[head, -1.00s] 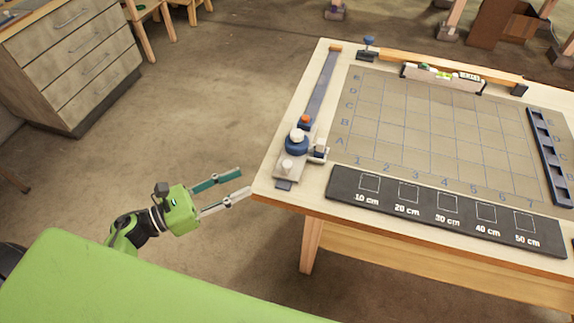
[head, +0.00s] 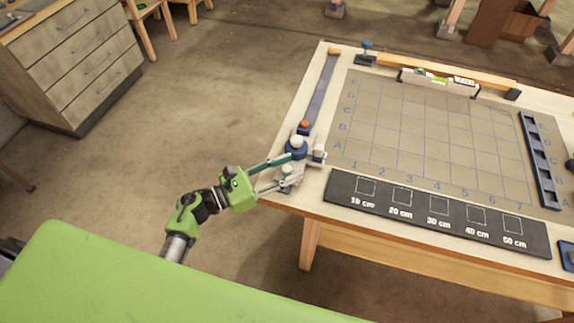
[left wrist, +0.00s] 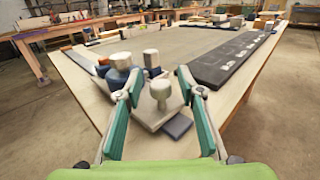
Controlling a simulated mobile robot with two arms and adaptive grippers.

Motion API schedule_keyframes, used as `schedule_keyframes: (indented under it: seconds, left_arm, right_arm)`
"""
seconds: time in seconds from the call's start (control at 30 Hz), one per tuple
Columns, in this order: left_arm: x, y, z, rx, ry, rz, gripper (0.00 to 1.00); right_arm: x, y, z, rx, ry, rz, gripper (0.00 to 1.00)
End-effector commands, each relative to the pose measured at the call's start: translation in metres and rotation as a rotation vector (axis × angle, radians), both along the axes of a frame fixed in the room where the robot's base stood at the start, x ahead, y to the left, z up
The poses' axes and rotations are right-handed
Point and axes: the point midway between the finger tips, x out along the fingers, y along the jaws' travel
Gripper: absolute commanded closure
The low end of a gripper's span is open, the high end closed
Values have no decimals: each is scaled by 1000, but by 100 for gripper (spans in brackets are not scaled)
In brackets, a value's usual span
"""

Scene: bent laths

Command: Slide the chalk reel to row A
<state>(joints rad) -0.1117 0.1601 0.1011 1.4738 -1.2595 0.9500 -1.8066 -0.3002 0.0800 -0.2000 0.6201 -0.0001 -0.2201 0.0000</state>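The chalk reel, a blue drum with a white top (head: 297,152), sits on a pale carriage on the grey rail (head: 322,90) along the table's left edge. It is near the letter A (head: 337,146) of the grid. In the left wrist view, the reel (left wrist: 119,78) is beyond the left finger. A pale round knob (left wrist: 160,90) stands on the carriage's near part. My left gripper (head: 292,164) is open, with one finger on each side of this knob; contact cannot be told. The fingers partly hide the carriage in the head view. My right gripper is not in view.
A dark strip (head: 436,222) with marked squares lies along the table's front edge. The grid board (head: 430,125) is bare. A blue slotted tray (head: 541,160) lies at its right, and a level (head: 440,82) at its back. The floor left of the table is clear.

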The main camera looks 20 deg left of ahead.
Motion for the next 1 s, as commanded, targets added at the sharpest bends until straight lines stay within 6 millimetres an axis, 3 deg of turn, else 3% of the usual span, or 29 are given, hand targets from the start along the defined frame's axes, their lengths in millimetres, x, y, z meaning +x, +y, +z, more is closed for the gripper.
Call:
schedule_keyframes:
  seconds: [0.27, 0.4, 0.43, 0.67, 1.0]
  left_arm:
    - [1, -1, -1, -1, 1, 0, 65]
    - [1, -1, -1, -1, 1, 0, 98]
    - [1, -1, -1, -1, 1, 0, 100]
    - [7, -1, -3, 1, -2, 0, 100]
    - [65, -4, -6, 0, -4, -1, 100]
  right_arm:
    - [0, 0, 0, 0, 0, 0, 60]
    - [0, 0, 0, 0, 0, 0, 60]
    - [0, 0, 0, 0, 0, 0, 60]
    - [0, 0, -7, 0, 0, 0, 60]
    - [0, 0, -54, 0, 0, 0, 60]
